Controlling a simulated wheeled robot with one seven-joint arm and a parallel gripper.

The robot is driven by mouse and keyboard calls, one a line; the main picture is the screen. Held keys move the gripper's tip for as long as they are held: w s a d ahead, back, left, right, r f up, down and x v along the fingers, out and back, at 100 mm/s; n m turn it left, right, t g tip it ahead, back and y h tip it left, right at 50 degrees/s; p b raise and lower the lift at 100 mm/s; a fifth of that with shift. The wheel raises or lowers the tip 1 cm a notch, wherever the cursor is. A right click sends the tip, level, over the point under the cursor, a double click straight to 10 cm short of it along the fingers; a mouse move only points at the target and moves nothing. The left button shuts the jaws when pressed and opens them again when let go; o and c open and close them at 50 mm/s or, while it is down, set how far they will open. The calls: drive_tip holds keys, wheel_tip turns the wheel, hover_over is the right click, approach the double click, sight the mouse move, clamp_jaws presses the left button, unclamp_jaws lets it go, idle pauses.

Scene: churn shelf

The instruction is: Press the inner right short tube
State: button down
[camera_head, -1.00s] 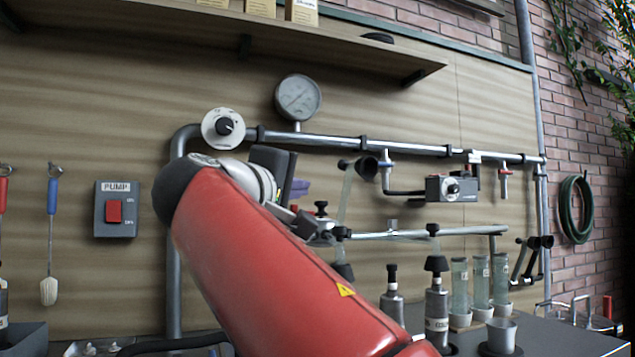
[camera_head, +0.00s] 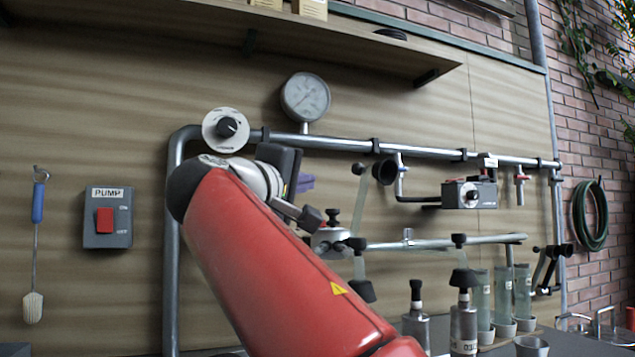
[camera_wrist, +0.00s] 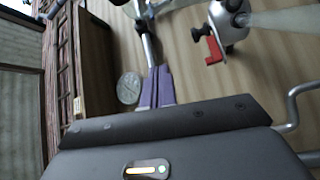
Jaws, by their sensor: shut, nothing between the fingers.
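My gripper (camera_head: 305,183) is partly hidden behind my red arm in the head view; its purple fingers show beside the board. In the wrist view its two purple fingers (camera_wrist: 155,88) are together and empty. A metal claw (camera_head: 330,237) with black knobs sits just below and right of my gripper; it also shows in the wrist view (camera_wrist: 229,22) with a red lever. Pale short tubes join it: one rises to a black end (camera_head: 359,200), another hangs to a black cone (camera_head: 359,267). I cannot tell which is the inner right one. My gripper appears apart from them.
A round gauge (camera_head: 306,97) and a white dial (camera_head: 226,130) sit on the pipe above. A pump switch box (camera_head: 108,218) is at left. A grey box (camera_head: 469,194) hangs at right. A shelf (camera_head: 330,35) runs overhead.

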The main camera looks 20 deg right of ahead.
sight(366, 187)
drive_tip(key=w+d+p, duration=0.1)
drive_tip(key=w+d, duration=0.2)
drive_tip(key=d, duration=0.6)
drive_tip(key=shift+w+d+r, duration=0.15)
drive_tip(key=shift+w+d, duration=0.05)
drive_tip(key=shift+w, duration=0.1)
drive_tip(key=s+b, duration=0.1)
drive_tip(key=s+f+m+b, duration=0.1)
drive_tip(key=b, duration=0.2)
drive_tip(key=shift+s+d+f+m+h+b, duration=0.3)
drive_tip(key=shift+s+d+m+h, duration=0.05)
drive_tip(key=shift+s+m+h, duration=0.05)
drive_tip(key=shift+s+r, duration=0.1)
